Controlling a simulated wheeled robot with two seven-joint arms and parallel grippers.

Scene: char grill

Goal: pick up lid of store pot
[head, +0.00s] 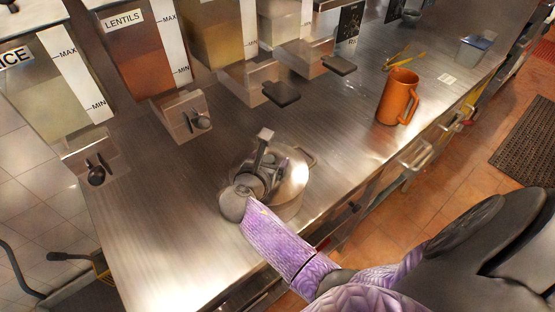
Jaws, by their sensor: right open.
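A silver metal store pot (291,208) stands on the steel counter, with a side handle showing at its upper right. Its shiny lid (294,174) sits on top. My right gripper (270,158) is over the lid and covers its left and middle parts. It is open. The lid's knob is hidden or cannot be told apart from the gripper, so I cannot tell whether the fingers are around it or touching. My left gripper is not in view.
The steel counter (150,215) is clear left of the pot. Dispensers, one labelled lentils (140,50), line the back. An orange jug (396,97) stands to the right, with yellow tongs (404,58) and a small container (474,48) farther off.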

